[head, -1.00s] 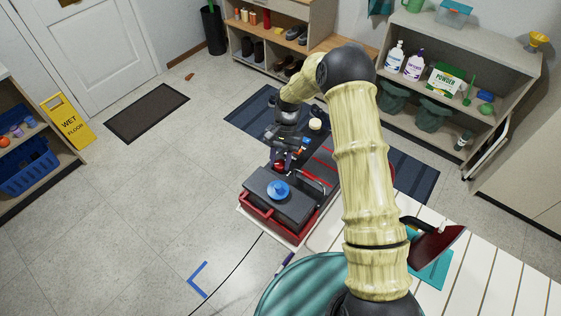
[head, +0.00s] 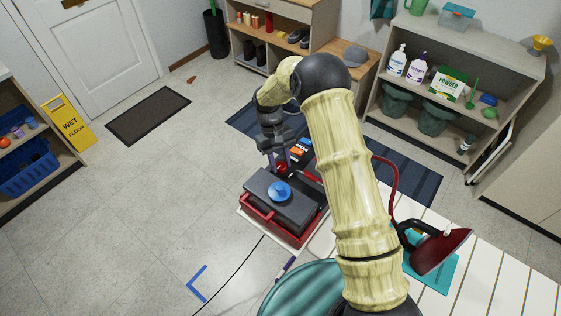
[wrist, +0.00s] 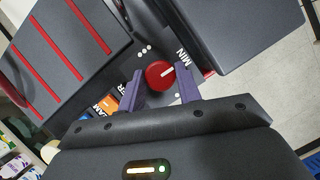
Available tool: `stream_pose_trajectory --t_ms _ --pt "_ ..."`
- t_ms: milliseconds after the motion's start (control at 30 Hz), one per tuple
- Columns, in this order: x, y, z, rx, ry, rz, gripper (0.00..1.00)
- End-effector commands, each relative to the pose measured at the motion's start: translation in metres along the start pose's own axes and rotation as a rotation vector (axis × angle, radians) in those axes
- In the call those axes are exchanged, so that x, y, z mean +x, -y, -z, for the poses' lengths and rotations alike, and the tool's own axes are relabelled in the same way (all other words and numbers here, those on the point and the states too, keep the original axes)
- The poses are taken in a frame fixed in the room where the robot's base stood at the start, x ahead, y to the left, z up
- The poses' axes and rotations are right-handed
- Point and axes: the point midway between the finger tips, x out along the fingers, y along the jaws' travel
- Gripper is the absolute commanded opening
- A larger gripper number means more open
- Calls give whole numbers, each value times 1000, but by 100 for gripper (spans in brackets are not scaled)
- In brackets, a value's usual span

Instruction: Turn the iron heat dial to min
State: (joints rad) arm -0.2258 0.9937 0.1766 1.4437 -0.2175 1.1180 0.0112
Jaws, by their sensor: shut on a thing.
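The red heat dial (wrist: 160,75) is on the dark panel in the wrist view. Its white pointer mark faces right and slightly up, toward the side of the white MIN label (wrist: 184,58). My gripper (wrist: 159,84) has its two purple fingers on either side of the dial and is shut on it. In the head view the dial (head: 282,167) shows as a small red spot by my gripper (head: 281,166). The dial belongs to the dark and red iron station (head: 262,210) with a blue cap. The red iron (head: 440,251) rests on a teal mat.
Orange (wrist: 111,103) and blue buttons sit left of the dial. A raised dark block (wrist: 240,35) stands close on the right, and a red-striped plate (wrist: 70,50) on the left. The slatted ironing board (head: 500,275) lies at the lower right.

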Motion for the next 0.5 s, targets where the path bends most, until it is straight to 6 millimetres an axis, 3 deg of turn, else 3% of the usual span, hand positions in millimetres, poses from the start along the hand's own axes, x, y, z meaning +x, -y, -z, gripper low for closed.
stream_pose_trajectory --t_ms 500 --pt "-3 0 2 -51 -10 -22 11"
